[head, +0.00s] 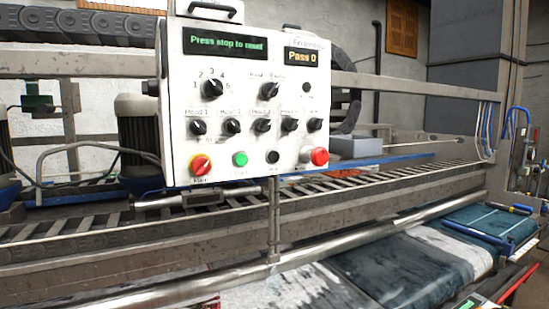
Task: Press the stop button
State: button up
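A white control panel (247,95) stands on a post in the middle of the head view. A red mushroom-shaped button (319,156) sticks out at its lower right. Left of it along the bottom row are a black round button (273,157), a green button (240,159) and a red-and-yellow rotary switch (200,165). The small labels are too blurred to tell which is marked stop. The green display (226,43) reads "Press stop to reset". The other display (301,57) reads "Pass 0". My gripper is not in view.
Several black knobs sit above the buttons, including a numbered selector (212,89). Behind the panel runs the machine's long metal frame (100,245) with a roller (400,225). A wet blue-green rug (410,265) lies below at right. The space before the panel looks clear.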

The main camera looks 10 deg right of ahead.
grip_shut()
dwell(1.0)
